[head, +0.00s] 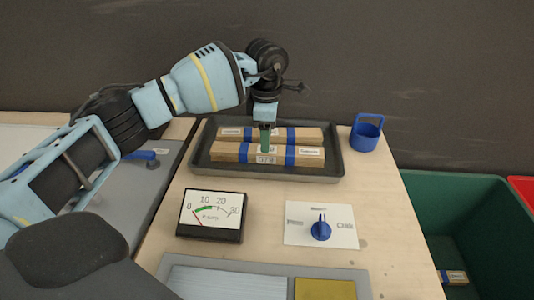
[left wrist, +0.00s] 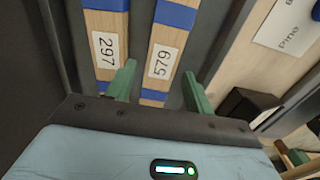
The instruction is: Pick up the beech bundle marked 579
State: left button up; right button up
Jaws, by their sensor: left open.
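The beech bundle marked 579 (head: 228,152) is a pale wooden block with blue bands, lying in the front of a dark tray (head: 334,166). In the left wrist view the bundle (left wrist: 162,60) shows its white 579 label between my fingers. A similar bundle marked 297 (left wrist: 104,46) lies parallel beside it; in the head view this bundle (head: 300,134) is behind. My left gripper (head: 266,138) points down over the 579 bundle. In the left wrist view my left gripper (left wrist: 160,88) is open, its green fingers on either side of the bundle, with no grip on it. My right gripper is out of view.
A gauge (head: 211,215) and a blue knob (head: 320,229) on a white card are in front. A green bin (head: 450,200) with a bundle (head: 453,277) inside is at the right. Bare tabletop lies between.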

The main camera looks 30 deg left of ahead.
pick_arm(q)
notch_tip(320, 180, down, 5)
jog(key=shift+s+d+r, duration=0.1)
jog(key=shift+d, duration=0.05)
jog(key=shift+c, duration=0.4)
jog(key=c, duration=0.9)
jog(key=shift+o, duration=0.2)
notch_tip(320, 180, up, 10)
jog(key=shift+r, duration=0.15)
